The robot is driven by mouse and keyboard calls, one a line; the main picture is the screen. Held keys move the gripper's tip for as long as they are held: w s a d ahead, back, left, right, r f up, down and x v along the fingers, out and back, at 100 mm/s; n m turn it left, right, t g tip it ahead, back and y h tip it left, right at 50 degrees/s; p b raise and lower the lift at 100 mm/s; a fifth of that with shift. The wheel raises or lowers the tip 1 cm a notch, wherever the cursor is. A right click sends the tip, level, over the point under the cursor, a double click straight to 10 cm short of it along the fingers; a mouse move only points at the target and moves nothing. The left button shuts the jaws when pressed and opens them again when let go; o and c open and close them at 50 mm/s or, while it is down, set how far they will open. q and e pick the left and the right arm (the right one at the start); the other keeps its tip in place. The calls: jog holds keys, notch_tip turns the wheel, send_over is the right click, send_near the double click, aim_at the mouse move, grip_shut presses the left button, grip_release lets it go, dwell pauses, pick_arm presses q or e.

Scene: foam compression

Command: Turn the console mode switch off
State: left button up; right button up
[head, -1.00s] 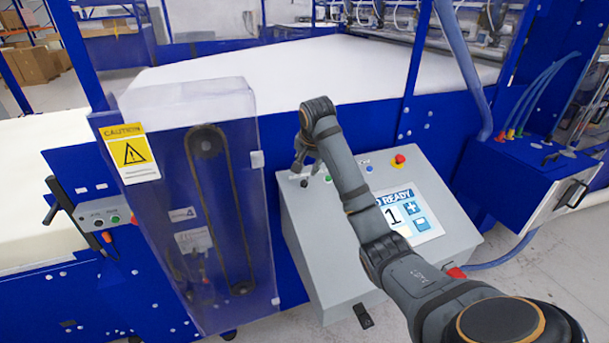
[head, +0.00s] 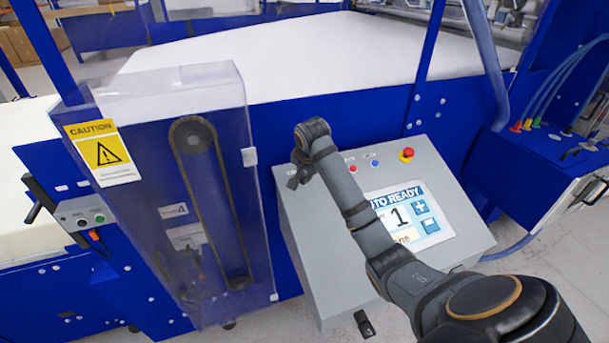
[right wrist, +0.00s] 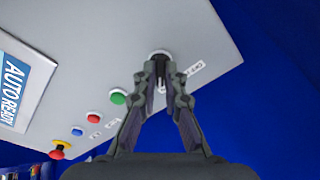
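The grey console (head: 330,285) has a sloped panel. Its mode switch, a black knob, is at the panel's upper left; the right wrist view shows it (right wrist: 160,54) with printed labels beside it. My right gripper (head: 295,182) is over that corner and hides the switch in the head view. In the right wrist view my right gripper (right wrist: 161,70) has a finger on each side of the switch handle, with a narrow gap between the fingers. Firm contact does not show. My left gripper is not in view.
A green button (right wrist: 118,97), blue button (right wrist: 93,118) and red emergency button (head: 407,154) share the panel. The screen (head: 420,222) reads AUTO READY. A clear guard (head: 215,120) stands left of the console. The blue machine frame (head: 350,112) rises behind.

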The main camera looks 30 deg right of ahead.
grip_shut()
jog(key=shift+n, duration=0.8)
jog(key=n, duration=0.3)
jog(key=shift+d+n, duration=0.1)
jog(key=shift+n, duration=0.2)
jog(key=n, duration=0.4)
jog(key=shift+n+t+y, duration=0.3)
jog(key=shift+y, duration=0.1)
jog(key=n, duration=0.4)
jog(key=shift+n+y, duration=0.3)
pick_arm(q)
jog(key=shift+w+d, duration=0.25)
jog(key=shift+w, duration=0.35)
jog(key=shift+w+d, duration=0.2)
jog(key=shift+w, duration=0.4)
pick_arm(e)
jog(key=shift+n, duration=1.8)
jog(key=shift+y, duration=0.3)
